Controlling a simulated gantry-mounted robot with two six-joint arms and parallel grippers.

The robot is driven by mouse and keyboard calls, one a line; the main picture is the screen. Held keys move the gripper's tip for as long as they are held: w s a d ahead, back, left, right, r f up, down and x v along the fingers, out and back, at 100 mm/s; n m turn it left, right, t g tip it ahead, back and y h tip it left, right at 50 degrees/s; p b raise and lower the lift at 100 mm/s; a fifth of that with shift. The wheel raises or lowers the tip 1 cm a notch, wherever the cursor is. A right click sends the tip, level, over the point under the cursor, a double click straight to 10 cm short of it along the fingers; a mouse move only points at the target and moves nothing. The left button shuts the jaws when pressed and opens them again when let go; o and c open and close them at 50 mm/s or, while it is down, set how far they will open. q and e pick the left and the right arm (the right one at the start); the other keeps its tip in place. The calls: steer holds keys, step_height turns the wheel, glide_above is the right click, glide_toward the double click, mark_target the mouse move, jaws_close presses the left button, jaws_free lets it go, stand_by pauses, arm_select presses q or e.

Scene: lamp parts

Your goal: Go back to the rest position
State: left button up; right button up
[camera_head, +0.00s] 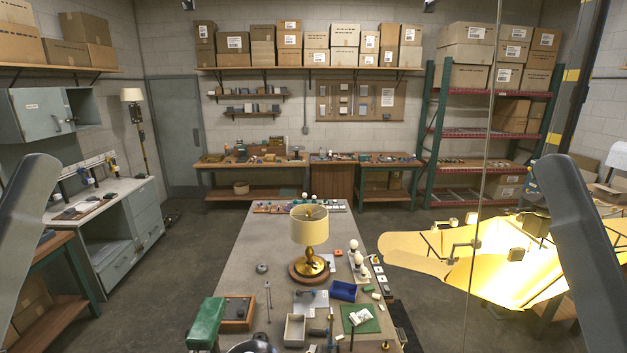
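A table lamp with a cream drum shade (310,226) and a brass body (312,263) stands upright on a round wooden base on the long workbench (268,235). Only grey links of my own two arms show, at the left and right picture edges. Neither gripper's fingers are in view, so I cannot see whether they hold anything. The lamp stands apart from both visible arm links.
Around the lamp lie a blue bin (343,290), a grey tray (295,330), a green mat (361,319), white bulbs (353,245) and a green object (207,322) at the front left. The bench left of the lamp is mostly clear. A yellow-lit structure (500,262) stands at right.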

step_height(320, 180, down, 38)
steer(key=b, duration=3.8)
steer(key=shift+r, duration=0.15)
